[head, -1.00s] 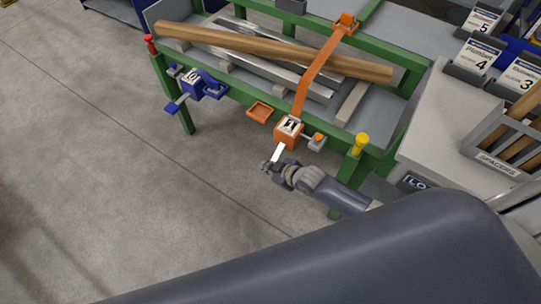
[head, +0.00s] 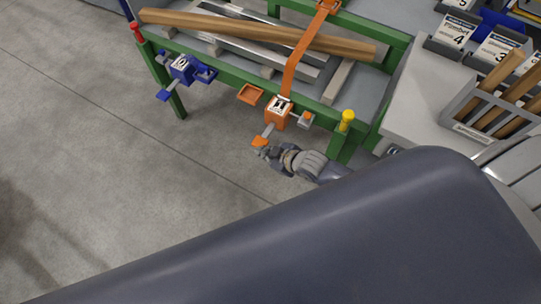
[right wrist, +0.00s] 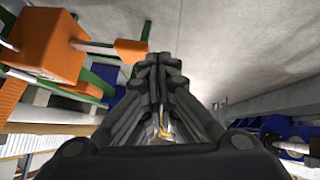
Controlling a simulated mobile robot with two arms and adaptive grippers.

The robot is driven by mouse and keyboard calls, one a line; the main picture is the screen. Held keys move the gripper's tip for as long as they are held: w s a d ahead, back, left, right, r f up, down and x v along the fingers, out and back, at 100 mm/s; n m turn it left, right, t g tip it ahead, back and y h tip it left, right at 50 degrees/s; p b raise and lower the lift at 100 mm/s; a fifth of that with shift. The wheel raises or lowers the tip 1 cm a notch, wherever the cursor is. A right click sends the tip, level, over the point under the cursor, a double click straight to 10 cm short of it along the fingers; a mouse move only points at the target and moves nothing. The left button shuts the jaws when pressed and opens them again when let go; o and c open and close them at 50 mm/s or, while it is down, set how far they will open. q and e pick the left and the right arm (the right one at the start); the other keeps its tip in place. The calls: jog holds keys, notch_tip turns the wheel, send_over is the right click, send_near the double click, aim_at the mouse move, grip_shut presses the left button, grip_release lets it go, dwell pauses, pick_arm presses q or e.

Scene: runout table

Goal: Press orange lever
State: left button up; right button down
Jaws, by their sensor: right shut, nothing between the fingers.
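An orange box with a "1" label (head: 279,112) sits on the table's green front rail, at the lower end of an orange strap. A grey lever bar runs forward from the box and ends in an orange lever pad (head: 259,141). In the right wrist view the orange box (right wrist: 45,40) is at upper left, and an orange pad on a rod (right wrist: 131,51) is just left of the fingers. My right gripper (head: 263,152) is shut and empty beside the orange pad; I cannot tell whether they touch. My left gripper is not in view.
Wooden beams (head: 250,35) lie on the table. The floor (head: 100,180) in front is clear.

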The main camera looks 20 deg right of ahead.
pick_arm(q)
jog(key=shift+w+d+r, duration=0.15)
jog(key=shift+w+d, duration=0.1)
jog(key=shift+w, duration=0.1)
pick_arm(e)
jog(key=shift+s+a+v, duration=0.15)
jog(key=shift+a+v, duration=0.05)
jog(key=shift+v, duration=0.85)
jog(key=shift+s+a+v, duration=0.1)
jog(key=shift+a+v, duration=0.1)
jog(key=shift+v, duration=0.9)
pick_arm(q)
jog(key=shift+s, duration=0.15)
pick_arm(e)
jog(key=shift+f, duration=0.1)
